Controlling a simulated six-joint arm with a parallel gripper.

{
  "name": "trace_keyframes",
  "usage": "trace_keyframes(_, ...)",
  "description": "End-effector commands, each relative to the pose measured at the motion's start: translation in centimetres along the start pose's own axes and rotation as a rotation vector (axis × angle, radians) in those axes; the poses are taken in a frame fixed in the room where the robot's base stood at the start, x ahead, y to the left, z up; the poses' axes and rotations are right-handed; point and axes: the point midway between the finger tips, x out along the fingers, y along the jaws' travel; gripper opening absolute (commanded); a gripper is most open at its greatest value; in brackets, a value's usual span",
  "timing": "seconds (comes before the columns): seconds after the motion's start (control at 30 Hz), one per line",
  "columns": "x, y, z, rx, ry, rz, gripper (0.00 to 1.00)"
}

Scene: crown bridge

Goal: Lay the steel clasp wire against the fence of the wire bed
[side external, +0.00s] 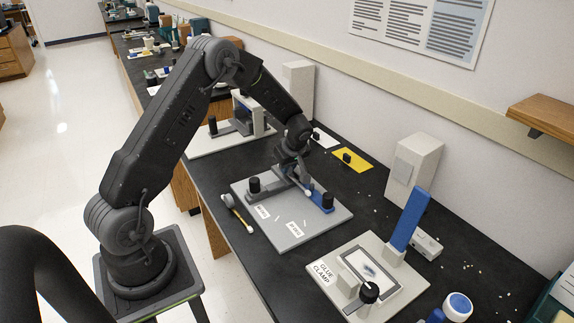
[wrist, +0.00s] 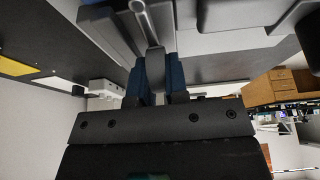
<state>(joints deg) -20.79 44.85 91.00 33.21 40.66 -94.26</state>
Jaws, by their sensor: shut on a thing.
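The wire bed appears to be the grey plate (side external: 265,232) in the middle of the bench in the side external view. My gripper (side external: 301,187) is low over the plate's far side, between the two blocks. In the wrist view my gripper's blue fingers (wrist: 161,78) are shut on a thin pale metal rod (wrist: 147,27), which looks like the steel clasp wire. The rod runs away from between the fingers. I cannot tell whether it touches the fence.
A glue clamp plate (side external: 333,293) with an upright blue lever (side external: 409,220) stands at the near right. A small brush (side external: 237,213) lies left of the grey plate.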

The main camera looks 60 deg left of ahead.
Motion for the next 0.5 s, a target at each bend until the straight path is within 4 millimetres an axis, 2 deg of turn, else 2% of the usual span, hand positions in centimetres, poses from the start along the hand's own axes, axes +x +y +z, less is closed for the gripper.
trace_keyframes(0.07,0.11,0.02,0.04,0.000,0.000,0.000,0.00)
trace_keyframes(0.1,0.13,0.03,0.05,0.000,0.000,0.001,0.15)
trace_keyframes(0.4,0.09,0.12,0.04,-0.001,0.000,0.005,0.44)
trace_keyframes(0.5,0.07,0.21,0.04,-0.001,0.000,0.008,0.44)
